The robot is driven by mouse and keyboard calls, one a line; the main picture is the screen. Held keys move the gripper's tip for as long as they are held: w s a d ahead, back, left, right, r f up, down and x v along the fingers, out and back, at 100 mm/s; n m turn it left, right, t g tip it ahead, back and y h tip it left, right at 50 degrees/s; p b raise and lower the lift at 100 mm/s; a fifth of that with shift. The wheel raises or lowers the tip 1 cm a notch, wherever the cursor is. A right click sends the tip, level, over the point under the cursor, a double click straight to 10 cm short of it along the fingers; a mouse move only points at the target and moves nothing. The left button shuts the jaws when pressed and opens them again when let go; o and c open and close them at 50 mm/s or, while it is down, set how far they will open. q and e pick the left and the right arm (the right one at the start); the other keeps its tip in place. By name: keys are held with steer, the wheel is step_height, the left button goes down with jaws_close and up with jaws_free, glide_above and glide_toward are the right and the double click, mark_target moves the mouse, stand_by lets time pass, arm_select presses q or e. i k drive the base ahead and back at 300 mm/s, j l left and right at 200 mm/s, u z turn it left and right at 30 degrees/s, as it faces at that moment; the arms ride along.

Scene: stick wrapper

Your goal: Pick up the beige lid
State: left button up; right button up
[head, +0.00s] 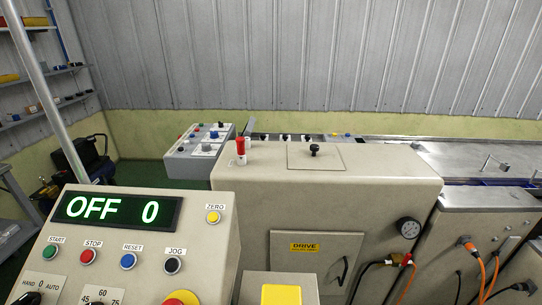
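The beige lid (328,160) is a flat, roughly square panel with a black knob (314,149) on it. It lies flat on the top of the beige machine housing (250,177) in the middle of the head view. No hand or tool touches it. Neither of my grippers shows in this view.
A control panel (190,225) with a lit "OFF 0" display and several buttons stands at the front left. A red-capped post (240,148) rises left of the lid. A gauge (408,228) and orange cables (482,272) are at the right. A grey control box (200,145) stands behind.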

mark_target(299, 157)
steer(key=l+u, duration=0.2)
steer(key=u, duration=0.2)
steer(key=k+l+u, duration=0.1)
steer(key=u, duration=0.25)
steer(key=l+u, duration=0.25)
steer(key=u, duration=0.15)
steer(key=k+l, duration=0.25)
steer(key=i, duration=0.5)
